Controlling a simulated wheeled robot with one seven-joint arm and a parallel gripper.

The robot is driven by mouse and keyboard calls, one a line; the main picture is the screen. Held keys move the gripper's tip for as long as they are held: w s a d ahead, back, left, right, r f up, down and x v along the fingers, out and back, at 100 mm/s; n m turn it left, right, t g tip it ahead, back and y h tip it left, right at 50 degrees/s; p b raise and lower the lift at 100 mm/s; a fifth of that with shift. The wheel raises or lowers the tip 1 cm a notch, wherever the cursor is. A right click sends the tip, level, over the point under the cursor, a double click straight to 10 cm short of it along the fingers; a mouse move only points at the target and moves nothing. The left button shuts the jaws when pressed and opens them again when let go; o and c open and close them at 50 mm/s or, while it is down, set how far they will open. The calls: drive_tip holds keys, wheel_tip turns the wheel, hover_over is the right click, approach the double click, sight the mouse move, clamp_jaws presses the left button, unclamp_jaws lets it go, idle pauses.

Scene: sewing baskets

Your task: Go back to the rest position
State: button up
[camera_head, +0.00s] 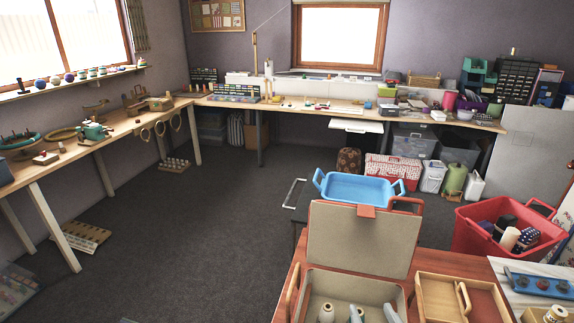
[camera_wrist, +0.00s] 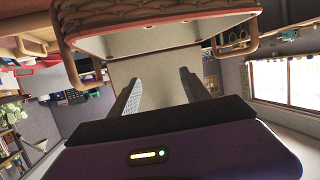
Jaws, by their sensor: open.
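My gripper (camera_wrist: 159,78) shows only in the wrist view. Its two dark fingers are spread apart, with nothing held between them. Beyond the fingertips, at the top of the wrist view, is a wicker sewing basket (camera_wrist: 160,15) with a pale lining and side handles. The gripper appears apart from it. In the head view, an open sewing basket stands at the bottom with its pale-lined lid (camera_head: 360,240) raised. Spools (camera_head: 326,313) and other pale items lie inside, cut off by the frame's edge.
A wooden tray (camera_head: 440,297) stands right of the basket on the red-brown table (camera_head: 283,293). A blue basket (camera_head: 355,187) stands behind, and a red bin (camera_head: 470,232) with rolls stands at right. Workbenches (camera_head: 95,140) line the walls. The grey floor (camera_head: 190,230) at left is largely clear.

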drive_tip(key=s+d+r, duration=0.1)
drive_tip(key=s, duration=3.3)
drive_tip(key=shift+r+y, duration=0.2)
drive_tip(key=shift+y, duration=0.1)
drive_tip(key=shift+c, duration=0.4)
